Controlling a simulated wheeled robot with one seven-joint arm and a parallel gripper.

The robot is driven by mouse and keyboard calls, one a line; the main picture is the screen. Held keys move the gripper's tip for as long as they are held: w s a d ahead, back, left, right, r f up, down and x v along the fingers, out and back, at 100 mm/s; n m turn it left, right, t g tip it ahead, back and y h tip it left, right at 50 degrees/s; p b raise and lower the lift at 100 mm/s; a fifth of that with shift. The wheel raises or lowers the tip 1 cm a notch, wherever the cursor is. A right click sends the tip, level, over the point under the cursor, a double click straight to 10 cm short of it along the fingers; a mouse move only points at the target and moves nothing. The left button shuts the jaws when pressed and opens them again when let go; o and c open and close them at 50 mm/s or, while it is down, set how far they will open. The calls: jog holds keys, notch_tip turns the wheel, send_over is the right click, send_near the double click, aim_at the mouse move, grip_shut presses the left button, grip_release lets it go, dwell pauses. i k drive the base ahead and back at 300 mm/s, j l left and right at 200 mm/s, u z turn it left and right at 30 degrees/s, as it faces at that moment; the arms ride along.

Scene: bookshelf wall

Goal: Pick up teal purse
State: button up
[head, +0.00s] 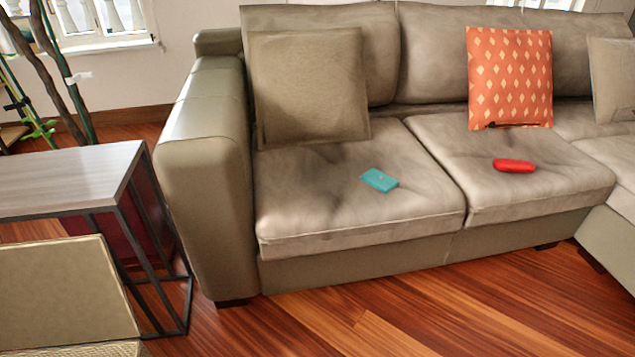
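The teal purse (379,180) is a small flat teal rectangle. It lies on the left seat cushion of the grey-beige sofa (340,220), toward the cushion's right side. Nothing covers it. My gripper is not in the head view.
A red oblong object (513,166) lies on the right seat cushion. A beige pillow (310,85) and an orange patterned pillow (510,78) lean on the backrest. A side table (70,165) stands left of the sofa arm. The wooden floor (420,310) in front is clear.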

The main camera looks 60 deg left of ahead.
aim_at(383, 183)
jog(key=u, duration=1.9)
